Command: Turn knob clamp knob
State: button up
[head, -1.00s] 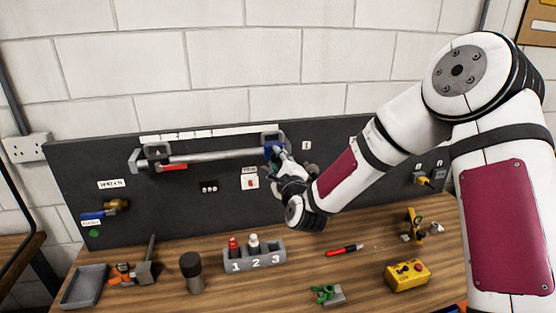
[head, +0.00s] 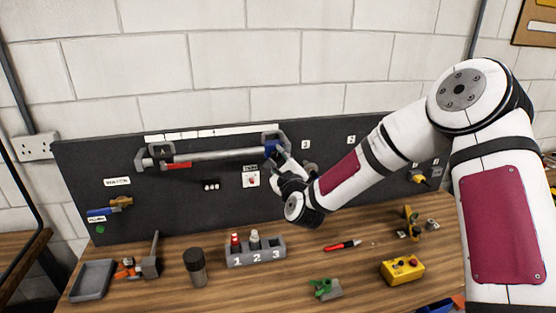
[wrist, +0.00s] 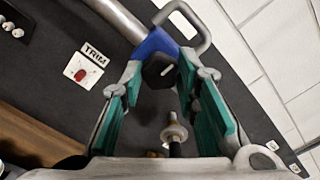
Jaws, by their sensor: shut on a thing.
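The black knob (wrist: 158,73) of the clamp sits between my fingertips in the wrist view. My gripper (wrist: 160,76), with teal-padded fingers, is shut on it. The blue clamp body (wrist: 156,43) is right beyond the knob, on the grey rail (wrist: 118,18). In the head view the blue clamp (head: 271,148) is at the right end of the rail (head: 215,155), high on the dark panel. My gripper (head: 282,160) reaches it from the lower right. The knob is hidden there behind my gripper.
A grey bracket handle (wrist: 196,32) stands close to my fingertips. The TRIM switch (wrist: 82,73) is on the panel to the left. On the bench below are a numbered bottle rack (head: 254,252), a dark cylinder (head: 195,267), a red pen (head: 343,245) and a yellow button box (head: 402,270).

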jog(key=o, duration=1.2)
jog(key=shift+c, duration=0.2)
jog(key=shift+s, duration=0.1)
jog(key=s+d, duration=0.2)
jog(key=s, duration=0.9)
jog(key=shift+s+d, duration=0.2)
jog(key=shift+s, duration=0.05)
